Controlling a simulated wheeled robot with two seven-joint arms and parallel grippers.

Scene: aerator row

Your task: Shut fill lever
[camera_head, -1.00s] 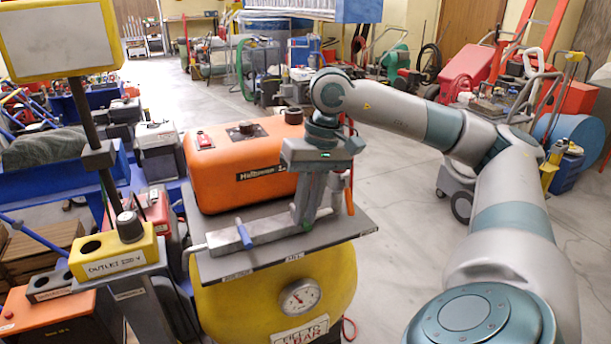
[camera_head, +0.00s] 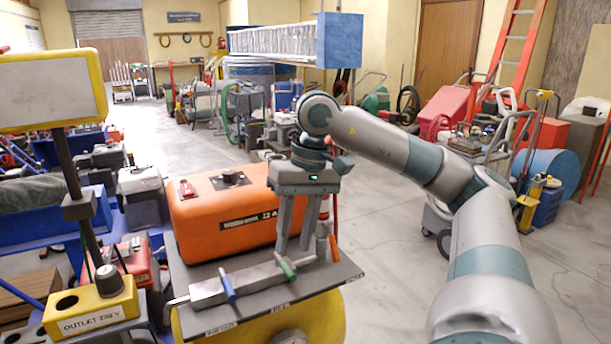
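A grey metal manifold bar (camera_head: 250,282) lies on the dark top plate (camera_head: 330,283) of a yellow tank (camera_head: 315,318). It carries a blue lever (camera_head: 229,288) and a green lever (camera_head: 286,267); an orange-red lever (camera_head: 335,248) is at its right end. I cannot read which lever is labelled fill. My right gripper (camera_head: 295,246) points down over the bar's right part, fingers apart with a gap between them. Its tips are just above or beside the green lever; contact cannot be told. My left gripper is not in view.
A yellow outlet box (camera_head: 90,309) is at the lower left. Open floor (camera_head: 375,230) lies right of the plate.

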